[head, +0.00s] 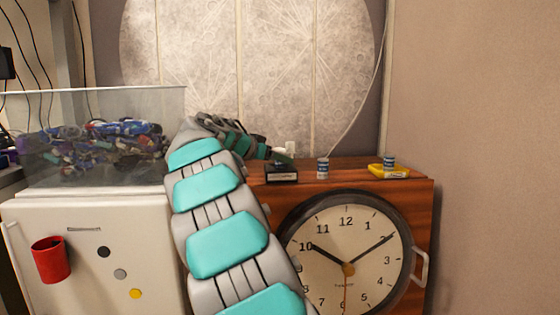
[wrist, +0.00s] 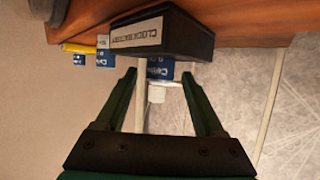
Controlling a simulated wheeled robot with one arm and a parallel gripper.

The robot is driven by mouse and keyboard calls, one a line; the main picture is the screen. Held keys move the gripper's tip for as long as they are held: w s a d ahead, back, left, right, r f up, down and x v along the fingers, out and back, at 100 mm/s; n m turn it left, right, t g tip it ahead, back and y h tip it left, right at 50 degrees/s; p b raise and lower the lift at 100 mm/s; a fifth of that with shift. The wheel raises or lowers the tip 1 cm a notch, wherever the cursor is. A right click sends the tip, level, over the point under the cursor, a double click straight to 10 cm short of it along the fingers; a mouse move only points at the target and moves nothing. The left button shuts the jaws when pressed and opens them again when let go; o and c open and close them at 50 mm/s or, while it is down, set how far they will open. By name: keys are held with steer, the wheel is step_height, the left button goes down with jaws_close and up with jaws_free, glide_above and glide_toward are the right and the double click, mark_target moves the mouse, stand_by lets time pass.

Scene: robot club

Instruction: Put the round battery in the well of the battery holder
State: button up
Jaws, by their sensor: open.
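My gripper (head: 280,156) is open at the back left of the wooden cabinet top. The wrist view shows its two dark green fingers (wrist: 160,76) spread apart. A black box labelled "CLOCK BATTERY" (wrist: 160,35), seemingly the battery holder, is close beyond the fingertips; it also shows in the head view (head: 281,174). A blue battery-like thing (wrist: 160,68) shows between the fingertips, partly hidden by the box; I cannot tell if it touches them. A blue-and-white round battery (head: 322,167) stands upright right of the box. The box's well is not visible.
A yellow tray (head: 402,172) with another blue-and-white cell (head: 389,162) on it is at the right of the cabinet top. A large clock (head: 348,250) is on the cabinet front. A glass tank (head: 60,165) stands left. A moon-picture wall (head: 250,60) is behind.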

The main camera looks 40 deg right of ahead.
steer(key=b+v, duration=0.1)
steer(key=v, duration=0.9)
steer(key=shift+s+a, duration=0.1)
steer(key=s+a+f+n+g+y, duration=0.1)
steer(key=s+a+f+n+y, duration=0.3)
steer(key=s+a+f, duration=0.5)
steer(key=s+a+f+n+g+y, duration=0.2)
steer(key=s+a+f+n+y, duration=0.2)
steer(key=s+a+f, duration=0.5)
steer(key=s+a+f+n+g+y, duration=0.1)
steer(key=s+a+f+n+y, duration=0.4)
steer(key=s+a+f, duration=0.5)
steer(key=s+f+n, duration=0.1)
steer(key=s+f, duration=0.3)
steer(key=s, duration=0.2)
steer(key=s+f+n, duration=0.1)
steer(key=s+f, duration=0.3)
steer(key=s, duration=0.3)
steer(key=shift+g, duration=0.4)
